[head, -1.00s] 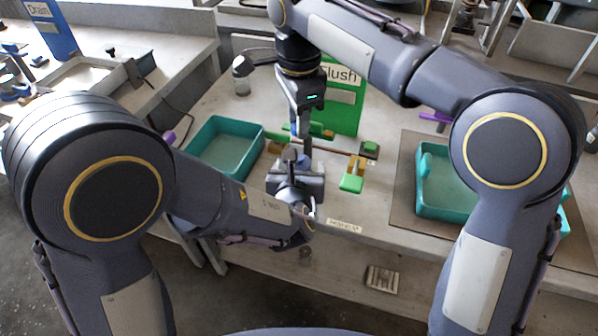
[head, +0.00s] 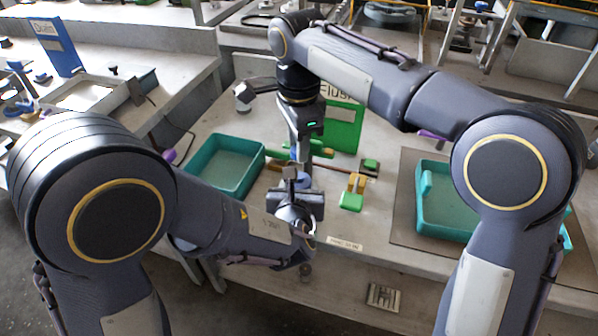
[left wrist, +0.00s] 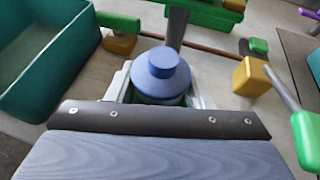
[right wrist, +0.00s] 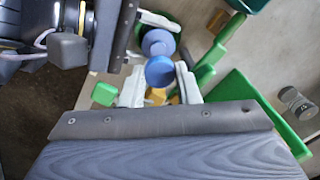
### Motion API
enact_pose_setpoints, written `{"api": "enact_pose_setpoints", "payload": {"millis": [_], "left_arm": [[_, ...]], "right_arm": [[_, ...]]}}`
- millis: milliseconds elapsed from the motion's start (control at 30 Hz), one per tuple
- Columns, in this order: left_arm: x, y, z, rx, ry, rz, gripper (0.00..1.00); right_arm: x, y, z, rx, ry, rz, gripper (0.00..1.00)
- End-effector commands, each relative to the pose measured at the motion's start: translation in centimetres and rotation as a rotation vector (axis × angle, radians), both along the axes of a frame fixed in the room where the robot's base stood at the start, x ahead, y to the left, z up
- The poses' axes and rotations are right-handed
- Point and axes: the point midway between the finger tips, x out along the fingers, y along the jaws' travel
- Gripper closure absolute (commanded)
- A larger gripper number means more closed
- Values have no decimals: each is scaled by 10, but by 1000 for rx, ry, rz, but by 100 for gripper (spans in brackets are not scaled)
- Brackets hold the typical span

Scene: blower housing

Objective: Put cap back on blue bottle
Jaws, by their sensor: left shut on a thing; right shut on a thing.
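The blue bottle (left wrist: 158,92) is held between the pale fingers of my left gripper (head: 293,180). In the left wrist view it has a narrower round blue top facing up. The bottle also shows in the right wrist view (right wrist: 157,42). My right gripper (right wrist: 160,88) is shut on a small blue cap (right wrist: 160,72). In the right wrist view the cap appears just below the bottle's top, close to it. I cannot tell whether they touch. In the head view my right gripper hangs above my left one, and the arms largely hide cap and bottle.
A teal tray (head: 262,158) stands left and another (head: 421,205) right on a brown mat (head: 400,215). A green "Flush" sign (head: 345,128) stands behind the grippers. Green and yellow blocks (head: 351,201) sit right of the grippers.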

Motion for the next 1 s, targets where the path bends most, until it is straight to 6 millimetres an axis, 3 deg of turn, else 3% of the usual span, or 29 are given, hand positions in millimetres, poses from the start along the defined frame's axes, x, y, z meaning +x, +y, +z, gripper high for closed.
{"api": "enact_pose_setpoints", "payload": {"millis": [267,800,1000], "left_arm": [[0,0,0,0,0,0,94],[0,0,0,0,-1,0,94],[0,0,0,0,-1,0,94]], "right_arm": [[-1,0,-35,6,-12,-1,92],[-1,0,-37,6,-13,-1,92],[-1,0,-46,6,-13,1,92]]}}
